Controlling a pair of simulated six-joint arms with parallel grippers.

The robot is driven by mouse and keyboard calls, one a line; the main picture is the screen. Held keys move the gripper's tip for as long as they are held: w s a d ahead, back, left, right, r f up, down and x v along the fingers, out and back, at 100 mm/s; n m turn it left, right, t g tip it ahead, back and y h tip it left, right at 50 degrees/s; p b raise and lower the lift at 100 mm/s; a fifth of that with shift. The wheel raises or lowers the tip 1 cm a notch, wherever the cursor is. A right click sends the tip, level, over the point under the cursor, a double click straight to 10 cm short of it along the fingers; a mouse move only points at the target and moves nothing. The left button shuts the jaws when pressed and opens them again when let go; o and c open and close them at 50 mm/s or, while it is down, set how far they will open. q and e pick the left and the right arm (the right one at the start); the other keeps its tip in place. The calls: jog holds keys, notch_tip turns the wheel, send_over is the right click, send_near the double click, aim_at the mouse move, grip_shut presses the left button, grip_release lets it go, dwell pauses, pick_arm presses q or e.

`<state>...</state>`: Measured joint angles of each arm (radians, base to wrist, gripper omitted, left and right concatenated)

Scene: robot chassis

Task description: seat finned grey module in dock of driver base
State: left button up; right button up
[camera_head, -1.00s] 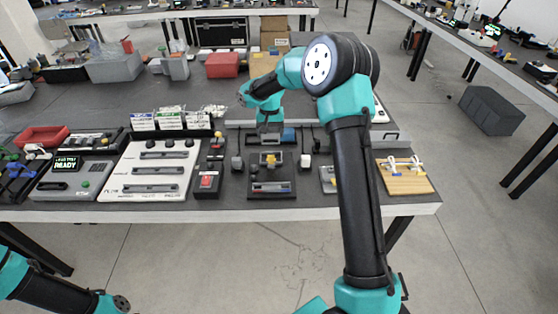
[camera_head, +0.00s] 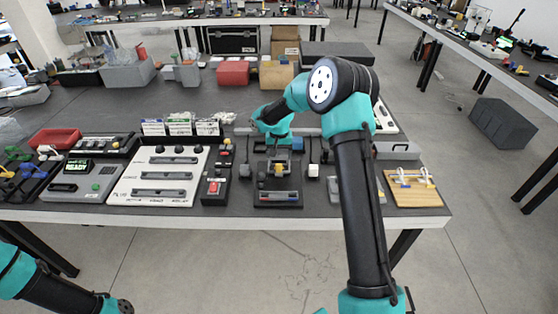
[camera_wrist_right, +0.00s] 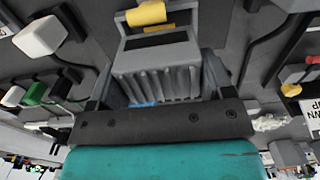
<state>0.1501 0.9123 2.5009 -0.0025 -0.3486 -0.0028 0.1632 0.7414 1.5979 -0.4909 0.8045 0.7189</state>
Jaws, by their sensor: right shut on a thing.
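The driver base (camera_head: 278,197) is a black unit near the table's front edge in the head view, with a yellow part (camera_head: 278,169) at its middle. My right gripper (camera_head: 277,150) is just behind that yellow part. In the right wrist view the finned grey module (camera_wrist_right: 158,78) sits between the two fingers of my right gripper, which is shut on it. The module's fins face the wrist camera. A yellow roll-shaped part (camera_wrist_right: 146,14) shows just beyond it. The contact between module and dock is hidden. My left arm shows at the lower left, but its gripper is not visible.
A black unit with a red switch (camera_head: 214,187) and a white slotted panel (camera_head: 158,176) stand left of the base. A white block (camera_head: 313,170) is close on its right. A wooden board (camera_head: 412,188) lies farther right. Cables run around the base.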

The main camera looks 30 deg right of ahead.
aim_at(279, 160)
jog(key=shift+f, duration=1.85)
jog(key=shift+f, duration=0.15)
jog(key=o, duration=1.1)
jog(key=shift+c, duration=0.2)
notch_tip(279, 160, up, 12)
jog(key=shift+r, duration=0.2)
